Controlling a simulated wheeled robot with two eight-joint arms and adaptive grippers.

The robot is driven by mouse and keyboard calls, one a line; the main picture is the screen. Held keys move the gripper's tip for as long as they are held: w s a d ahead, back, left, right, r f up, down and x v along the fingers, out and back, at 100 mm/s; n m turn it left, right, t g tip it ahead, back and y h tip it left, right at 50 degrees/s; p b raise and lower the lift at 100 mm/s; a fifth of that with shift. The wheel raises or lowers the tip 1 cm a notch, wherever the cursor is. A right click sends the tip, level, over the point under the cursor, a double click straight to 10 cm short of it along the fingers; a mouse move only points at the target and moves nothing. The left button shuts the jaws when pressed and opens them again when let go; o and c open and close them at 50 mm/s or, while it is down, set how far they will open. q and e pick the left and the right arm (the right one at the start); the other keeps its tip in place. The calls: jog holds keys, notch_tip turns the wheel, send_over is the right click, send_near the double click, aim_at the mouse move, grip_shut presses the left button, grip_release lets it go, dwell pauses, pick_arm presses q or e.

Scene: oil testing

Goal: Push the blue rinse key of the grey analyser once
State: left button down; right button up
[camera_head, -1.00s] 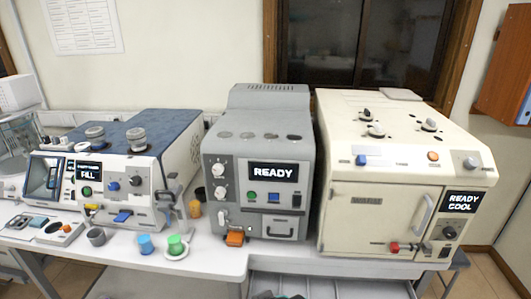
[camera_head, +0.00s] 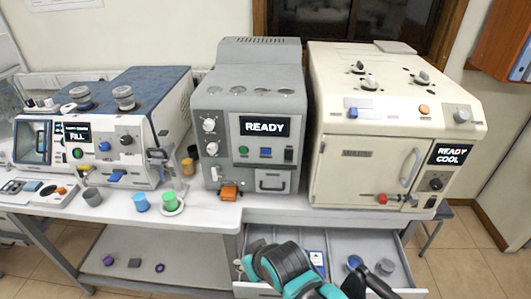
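The grey analyser (camera_head: 250,110) stands in the middle of the bench, and its display reads READY. Its small blue key (camera_head: 266,152) sits below the display, right of a green key (camera_head: 243,151) and left of a dark switch (camera_head: 289,154). Nothing covers the blue key. A teal and black arm part of mine (camera_head: 282,266) shows at the bottom, in front of the bench and well below the key. My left gripper is out of view.
An open drawer (camera_head: 414,276) with small items juts out below the bench, behind my arm. An orange block (camera_head: 229,192) lies before the analyser. A blue-topped machine (camera_head: 120,140) stands left, a cream oven (camera_head: 400,120) right. Blue and green cups (camera_head: 141,203) stand on the front left.

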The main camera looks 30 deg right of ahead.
grip_shut()
dwell(1.2)
